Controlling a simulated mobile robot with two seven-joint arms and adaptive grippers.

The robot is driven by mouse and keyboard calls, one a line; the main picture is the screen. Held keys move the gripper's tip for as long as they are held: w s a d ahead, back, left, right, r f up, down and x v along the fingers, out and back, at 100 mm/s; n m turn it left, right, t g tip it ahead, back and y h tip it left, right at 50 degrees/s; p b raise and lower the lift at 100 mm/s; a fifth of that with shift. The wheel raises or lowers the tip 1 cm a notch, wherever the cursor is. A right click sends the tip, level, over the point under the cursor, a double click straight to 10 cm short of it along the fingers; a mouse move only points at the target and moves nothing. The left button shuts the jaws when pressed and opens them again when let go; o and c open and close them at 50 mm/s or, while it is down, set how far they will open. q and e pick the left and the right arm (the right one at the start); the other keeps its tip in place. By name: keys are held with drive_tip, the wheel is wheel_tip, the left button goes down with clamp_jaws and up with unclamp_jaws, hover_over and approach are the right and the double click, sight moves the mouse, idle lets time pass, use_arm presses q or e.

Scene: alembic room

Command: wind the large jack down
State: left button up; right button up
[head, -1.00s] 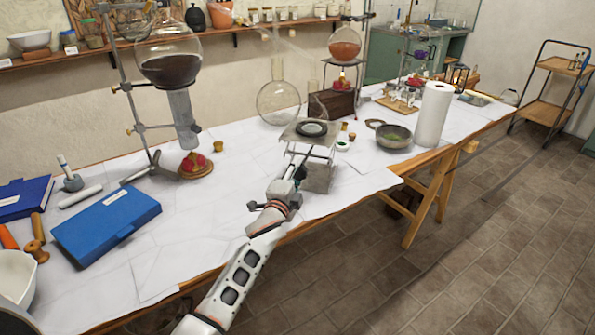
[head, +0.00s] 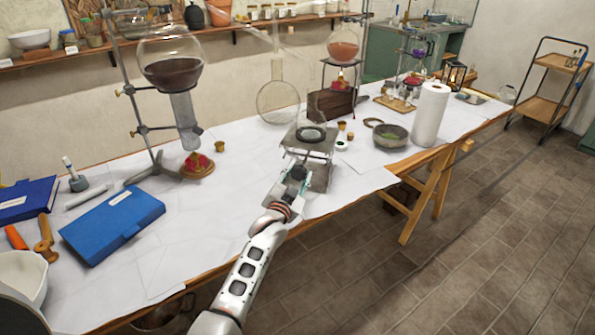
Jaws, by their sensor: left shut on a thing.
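The large jack (head: 318,157) stands near the front edge of the white-covered table, in the middle of the head view. Its flat metal top is raised above its base, with a dark ring and clear glassware (head: 312,126) on it. My left gripper (head: 298,177) is at the near side of the jack, shut on what appears to be its knob. The gripper hides the knob and part of the jack's lower front. My right gripper is not in view.
A round clear flask (head: 278,100) stands behind the jack. A mortar-like bowl (head: 390,136) and a white paper roll (head: 430,114) are to the right. A stand with a dark-filled flask (head: 170,72) and a blue book (head: 112,222) are left.

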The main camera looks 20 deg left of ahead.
use_arm(q)
drive_tip(key=shift+d+n+p, duration=0.1)
drive_tip(key=shift+n+p, duration=0.45)
drive_tip(key=shift+n, duration=0.75)
drive_tip(key=o, duration=1.1)
drive_tip(key=s, duration=1.2)
